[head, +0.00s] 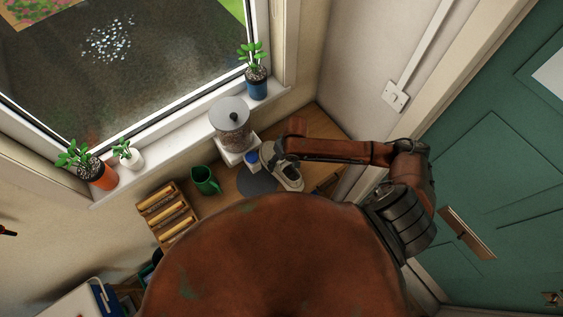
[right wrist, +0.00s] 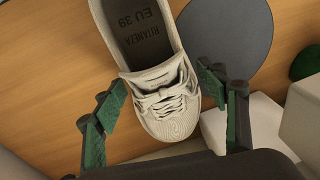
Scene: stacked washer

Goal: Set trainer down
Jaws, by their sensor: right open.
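The trainer (right wrist: 165,95) is an off-white laced shoe, seen from above in the right wrist view with its toe toward my gripper. It appears to rest on the wooden counter, sole down. In the head view the trainer (head: 291,179) lies beside a grey round mat, partly covered by my right arm. My right gripper (right wrist: 163,95) is open, its green-lined fingers on either side of the toe, with gaps visible between them and the shoe. My left gripper is not in view.
The grey round mat (head: 254,183) lies left of the trainer. A glass-jar dispenser (head: 232,126) on a white base, a green jug (head: 204,181) and a wooden rack (head: 166,212) stand nearby. Potted plants line the windowsill. A green door (head: 490,150) is at right.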

